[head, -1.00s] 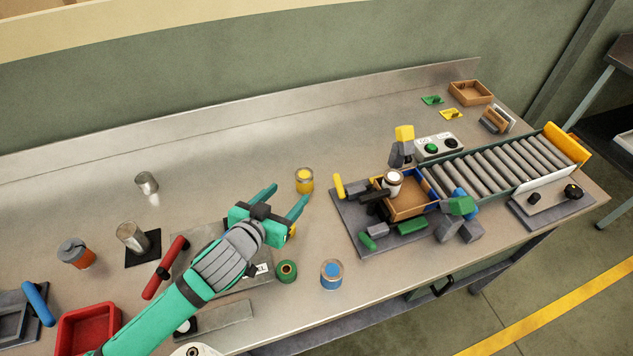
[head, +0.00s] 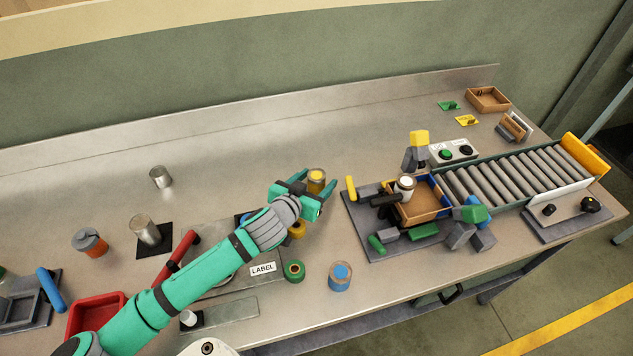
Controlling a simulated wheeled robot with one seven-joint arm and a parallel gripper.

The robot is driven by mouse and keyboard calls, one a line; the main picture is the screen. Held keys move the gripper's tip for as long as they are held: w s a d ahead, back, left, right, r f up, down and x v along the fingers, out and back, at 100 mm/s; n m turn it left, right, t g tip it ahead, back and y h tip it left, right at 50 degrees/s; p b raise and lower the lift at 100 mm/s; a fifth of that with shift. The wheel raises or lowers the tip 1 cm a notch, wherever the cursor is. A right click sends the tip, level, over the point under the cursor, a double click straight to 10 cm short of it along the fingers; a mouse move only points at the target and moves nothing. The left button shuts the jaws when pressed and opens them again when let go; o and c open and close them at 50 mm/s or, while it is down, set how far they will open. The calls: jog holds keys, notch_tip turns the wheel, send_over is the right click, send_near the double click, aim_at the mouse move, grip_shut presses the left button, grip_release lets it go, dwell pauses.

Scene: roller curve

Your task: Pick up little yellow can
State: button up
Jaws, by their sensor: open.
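The little yellow can (head: 317,176) stands upright on the metal bench, left of the roller fixture. Its yellow top shows, and its lower part is partly hidden by my gripper. My green gripper (head: 319,186) is open, with one finger on the left and far side of the can and the other on its right. The can is between the fingers. I cannot tell whether either finger touches it.
A blue-topped can (head: 340,276) and a green roll (head: 293,271) stand nearer the front edge. The fixture with a wooden box (head: 421,205) and roller conveyor (head: 515,170) lies to the right. Bare bench (head: 240,145) lies behind the gripper.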

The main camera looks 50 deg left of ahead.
aim_at(316, 174)
jog(key=shift+w, duration=0.1)
jog(key=c, duration=1.2)
jog(key=shift+c, duration=0.2)
notch_tip(316, 174, up, 18)
